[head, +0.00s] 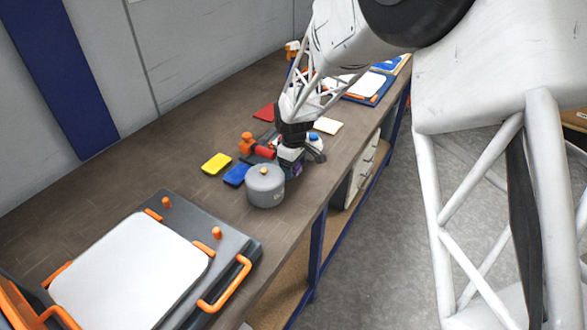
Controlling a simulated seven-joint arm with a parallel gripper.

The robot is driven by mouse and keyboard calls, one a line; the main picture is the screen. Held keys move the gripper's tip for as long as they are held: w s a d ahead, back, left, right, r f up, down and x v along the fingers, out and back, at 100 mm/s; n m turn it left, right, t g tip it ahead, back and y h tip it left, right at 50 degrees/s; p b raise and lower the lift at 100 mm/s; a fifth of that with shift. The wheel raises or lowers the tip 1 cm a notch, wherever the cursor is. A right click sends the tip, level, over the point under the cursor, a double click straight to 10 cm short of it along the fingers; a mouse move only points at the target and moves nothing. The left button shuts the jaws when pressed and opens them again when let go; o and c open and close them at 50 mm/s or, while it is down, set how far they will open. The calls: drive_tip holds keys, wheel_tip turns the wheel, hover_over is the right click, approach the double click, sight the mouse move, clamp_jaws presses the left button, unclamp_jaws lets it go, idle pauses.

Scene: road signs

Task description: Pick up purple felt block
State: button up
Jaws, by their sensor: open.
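A small purple patch, likely the purple felt block (297,170), shows low beneath my gripper, just right of the grey pot. Most of it is hidden by the gripper, and its outline is too small to make out. My gripper (296,161) is open and points down over the workbench at this patch. I cannot tell whether its fingers touch the block or stand around it.
The grey lidded pot (265,188) stands close to my gripper. A blue block (236,175), a yellow block (217,163), a red block (265,112) and a red cylinder (265,153) lie nearby. A tray with orange handles (240,250) fills the bench's near end.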

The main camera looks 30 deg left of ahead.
idle(0.5)
drive_tip(key=c, duration=1)
drive_tip(key=shift+r, duration=0.65)
wheel_tip(320, 180, up, 2)
drive_tip(key=shift+r, duration=0.1)
drive_tip(key=s+d, duration=0.3)
drive_tip(key=s+d+r, duration=0.1)
drive_tip(key=s+d, duration=0.7)
drive_tip(key=shift+s+d+r, duration=0.1)
drive_tip(key=shift+s+r, duration=0.1)
